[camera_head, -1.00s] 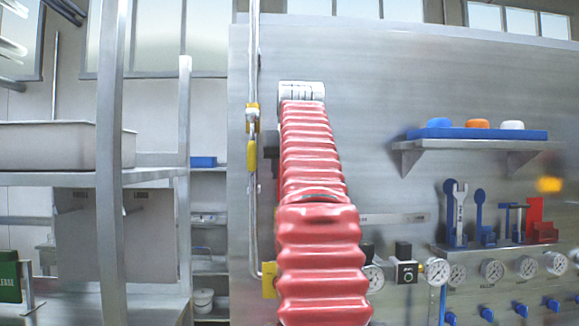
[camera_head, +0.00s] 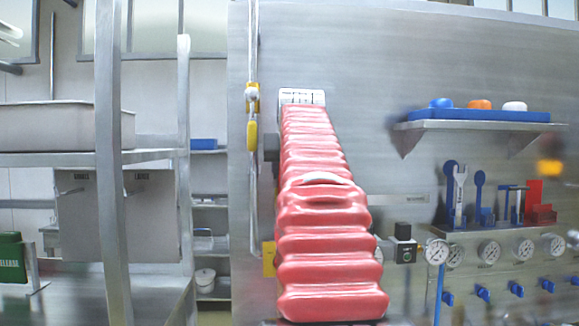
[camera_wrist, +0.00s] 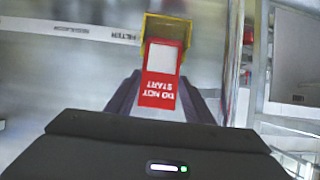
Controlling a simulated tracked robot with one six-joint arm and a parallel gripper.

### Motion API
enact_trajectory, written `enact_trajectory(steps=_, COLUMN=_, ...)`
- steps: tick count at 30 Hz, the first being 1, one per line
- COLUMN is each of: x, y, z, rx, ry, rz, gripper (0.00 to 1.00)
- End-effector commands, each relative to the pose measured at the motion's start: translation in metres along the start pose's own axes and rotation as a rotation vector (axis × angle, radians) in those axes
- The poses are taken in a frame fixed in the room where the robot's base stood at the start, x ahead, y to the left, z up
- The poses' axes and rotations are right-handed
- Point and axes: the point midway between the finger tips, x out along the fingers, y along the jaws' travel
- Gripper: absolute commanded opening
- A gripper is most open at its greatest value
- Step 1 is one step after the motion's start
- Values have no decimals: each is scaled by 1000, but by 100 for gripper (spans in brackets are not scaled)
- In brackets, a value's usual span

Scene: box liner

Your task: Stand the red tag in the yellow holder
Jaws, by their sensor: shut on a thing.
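The red tag (camera_wrist: 158,95) with a white panel and the words "DO NOT START" shows in the middle of the wrist view, upside down. My gripper (camera_wrist: 160,98) is shut on it, with dark fingers on both sides. The yellow holder (camera_wrist: 167,20) is just beyond the tag's far end, and the tag overlaps its lower part in the picture. I cannot tell whether the tag's end is inside it or in front of it. In the head view, a yellow piece (camera_head: 268,258), perhaps this holder, shows on the metal panel beside my red arm; the gripper and tag are hidden there.
A vertical pipe with a yellow-handled valve (camera_head: 252,135) runs down the panel's left. Gauges (camera_head: 437,251), blue valves and a tool rack (camera_head: 480,215) are at right, below a shelf (camera_head: 480,126). A metal rack with a bin (camera_head: 50,127) stands at left.

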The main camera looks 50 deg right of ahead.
Motion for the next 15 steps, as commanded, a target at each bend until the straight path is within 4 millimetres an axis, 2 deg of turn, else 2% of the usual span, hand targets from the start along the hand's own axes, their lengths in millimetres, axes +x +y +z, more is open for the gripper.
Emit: enact_trajectory(steps=15, x=6, y=0, z=12, rx=0, ry=0, rz=0, gripper=26)
